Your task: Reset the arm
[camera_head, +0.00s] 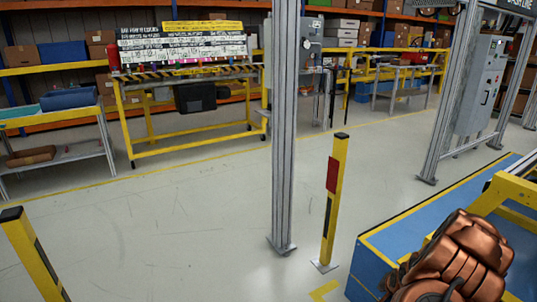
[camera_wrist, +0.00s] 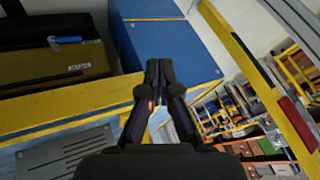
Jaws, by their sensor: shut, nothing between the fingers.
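My gripper (camera_wrist: 159,68) shows in the wrist view, its two dark fingers together with nothing between them. It is in front of a blue box-like surface (camera_wrist: 190,45) and to the right of a yellow case (camera_wrist: 75,62) with a blue handle. I cannot tell how far the fingertips are from these surfaces. The gripper fingers do not show in the head view.
A blue platform (camera_head: 440,215) with yellow edging stands at the right. A grey post (camera_head: 284,130) and a yellow bollard (camera_head: 333,200) rise from the floor. A yellow workbench (camera_head: 185,145) is at the back. The grey floor (camera_head: 180,225) is open at left centre.

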